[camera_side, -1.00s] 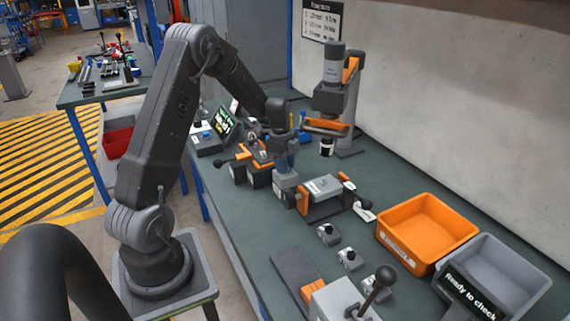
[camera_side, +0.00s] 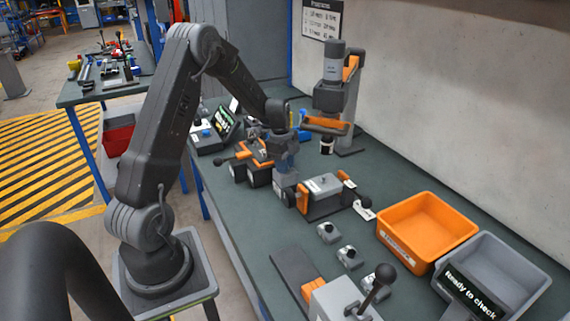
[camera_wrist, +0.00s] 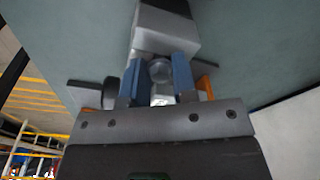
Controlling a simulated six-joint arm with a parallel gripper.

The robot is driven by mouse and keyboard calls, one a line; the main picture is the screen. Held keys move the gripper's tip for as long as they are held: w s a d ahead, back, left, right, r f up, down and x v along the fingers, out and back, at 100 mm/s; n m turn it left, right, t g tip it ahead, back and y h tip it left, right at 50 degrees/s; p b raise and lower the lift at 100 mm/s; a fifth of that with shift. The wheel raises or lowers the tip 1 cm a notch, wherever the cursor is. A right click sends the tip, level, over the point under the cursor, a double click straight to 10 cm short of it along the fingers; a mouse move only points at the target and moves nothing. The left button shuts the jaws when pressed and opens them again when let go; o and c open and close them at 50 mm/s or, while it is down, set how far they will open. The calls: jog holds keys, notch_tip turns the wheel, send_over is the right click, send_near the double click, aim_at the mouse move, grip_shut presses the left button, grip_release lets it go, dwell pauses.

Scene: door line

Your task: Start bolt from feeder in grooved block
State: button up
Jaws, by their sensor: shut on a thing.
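My gripper (camera_wrist: 157,80) is shut on a bolt (camera_wrist: 160,70); in the wrist view its round grey head shows between the two blue fingers. In the side view my gripper (camera_side: 285,163) is low over the bench, just above a small grey block (camera_side: 286,184). A grey block, probably the same one, reaches up from the fingertips in the wrist view (camera_wrist: 166,30). The bolt's shank is hidden, so I cannot tell whether it is in a groove or hole. The bolt is too small to make out in the side view.
A grey-and-orange clamp fixture (camera_side: 323,196) stands close to the right of my gripper, and another orange-and-black fixture (camera_side: 250,165) close to the left. A press (camera_side: 333,95) stands behind. An orange bin (camera_side: 425,228) and a grey bin (camera_side: 510,262) are at the right.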

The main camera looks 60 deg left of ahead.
jog(key=o, duration=1.4)
jog(key=shift+r, duration=0.1)
jog(key=shift+r, duration=2.9)
